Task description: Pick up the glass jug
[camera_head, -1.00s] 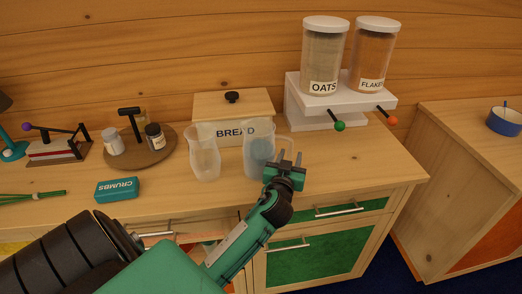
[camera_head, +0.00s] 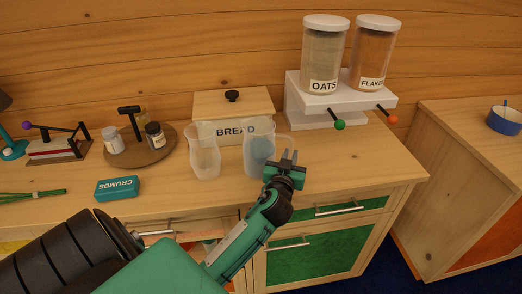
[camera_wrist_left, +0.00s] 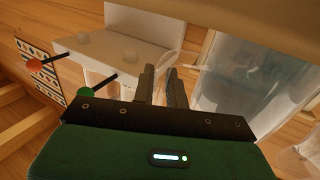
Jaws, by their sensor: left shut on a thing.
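The clear glass jug (camera_head: 257,150) stands upright on the wooden counter in front of the bread box, with its handle on the right side. It also shows at the right of the left wrist view (camera_wrist_left: 245,88). My left gripper (camera_head: 288,157) is at the jug's right side, shut on its handle. In the left wrist view its two dark fingers (camera_wrist_left: 162,75) are close together, with the clear handle at them. The jug appears to rest on the counter. My right gripper is not in view.
A second clear vessel (camera_head: 204,155) stands just left of the jug. The bread box (camera_head: 205,105) is close behind. A white dispenser stand (camera_head: 312,105) with oats and flakes jars is behind right. The counter's right end is clear.

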